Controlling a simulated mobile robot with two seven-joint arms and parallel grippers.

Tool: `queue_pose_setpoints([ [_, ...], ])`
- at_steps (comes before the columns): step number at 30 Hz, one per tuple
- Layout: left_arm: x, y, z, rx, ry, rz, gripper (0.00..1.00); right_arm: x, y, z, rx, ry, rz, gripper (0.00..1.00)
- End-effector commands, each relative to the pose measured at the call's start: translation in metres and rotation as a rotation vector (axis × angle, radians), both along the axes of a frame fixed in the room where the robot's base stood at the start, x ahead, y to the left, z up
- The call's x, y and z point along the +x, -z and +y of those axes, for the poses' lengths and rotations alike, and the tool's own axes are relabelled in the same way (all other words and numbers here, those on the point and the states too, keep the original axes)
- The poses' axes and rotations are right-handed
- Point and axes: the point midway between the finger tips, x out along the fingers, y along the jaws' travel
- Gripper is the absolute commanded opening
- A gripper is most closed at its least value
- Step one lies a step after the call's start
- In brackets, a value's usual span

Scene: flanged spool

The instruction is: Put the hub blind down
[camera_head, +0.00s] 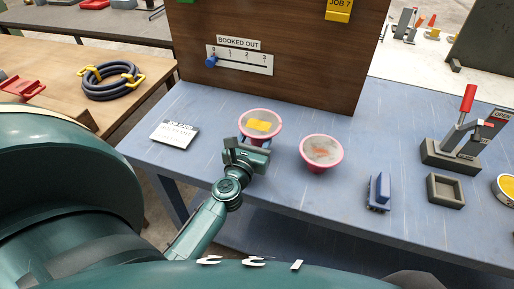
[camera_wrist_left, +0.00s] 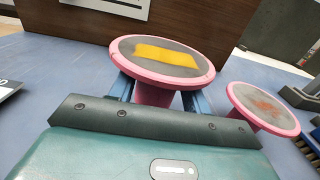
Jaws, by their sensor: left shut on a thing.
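The hub blind, as I take it, is a pink flanged piece (camera_head: 277,119) with a grey top and a yellow patch. It stands upright near the wooden panel, and it fills the middle of the left wrist view (camera_wrist_left: 145,46). My left gripper (camera_head: 256,146) is shut on its narrow pink middle, the blue fingers on either side under the flange. Its foot is hidden by the gripper, so I cannot tell whether it touches the table. A second pink flanged piece (camera_head: 321,150) with a reddish smear stands to the right, apart from it. My right gripper is out of view.
A blue table (camera_head: 330,205) carries a job card (camera_head: 174,134) at the left. To the right are a blue brush-like block (camera_head: 379,191), a grey square tray (camera_head: 445,190) and a red-handled lever clamp (camera_head: 463,135). A wooden panel with a slider scale (camera_head: 239,60) stands behind.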

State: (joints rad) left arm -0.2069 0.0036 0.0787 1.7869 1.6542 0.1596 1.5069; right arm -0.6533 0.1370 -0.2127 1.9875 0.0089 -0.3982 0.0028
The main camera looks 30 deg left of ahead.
Motion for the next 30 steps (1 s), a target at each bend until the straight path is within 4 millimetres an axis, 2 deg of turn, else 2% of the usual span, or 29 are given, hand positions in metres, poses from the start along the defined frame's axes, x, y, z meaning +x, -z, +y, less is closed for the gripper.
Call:
queue_pose_setpoints([
  [5, 0.001, 0.007, 0.0, 0.003, 0.0, -0.008, 0.0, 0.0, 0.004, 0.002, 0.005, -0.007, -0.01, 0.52],
  [9, 0.001, 0.025, 0.0, 0.003, 0.0, -0.007, 0.0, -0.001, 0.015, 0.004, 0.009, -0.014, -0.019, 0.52],
  [12, 0.001, 0.036, 0.0, 0.003, -0.001, -0.008, 0.0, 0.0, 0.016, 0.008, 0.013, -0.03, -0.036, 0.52],
  [18, 0.001, 0.035, 0.0, 0.003, -0.001, -0.009, 0.0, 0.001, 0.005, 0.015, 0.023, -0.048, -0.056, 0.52],
  [26, 0.001, 0.039, 0.0, 0.002, -0.001, -0.009, 0.0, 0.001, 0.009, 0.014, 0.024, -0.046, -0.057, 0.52],
  [27, 0.0, 0.041, 0.0, 0.001, -0.001, -0.001, 0.51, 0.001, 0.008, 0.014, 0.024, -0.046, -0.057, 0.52],
  [30, 0.0, 0.041, 0.0, 0.001, -0.001, -0.001, 0.6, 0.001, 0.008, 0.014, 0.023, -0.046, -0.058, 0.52],
])
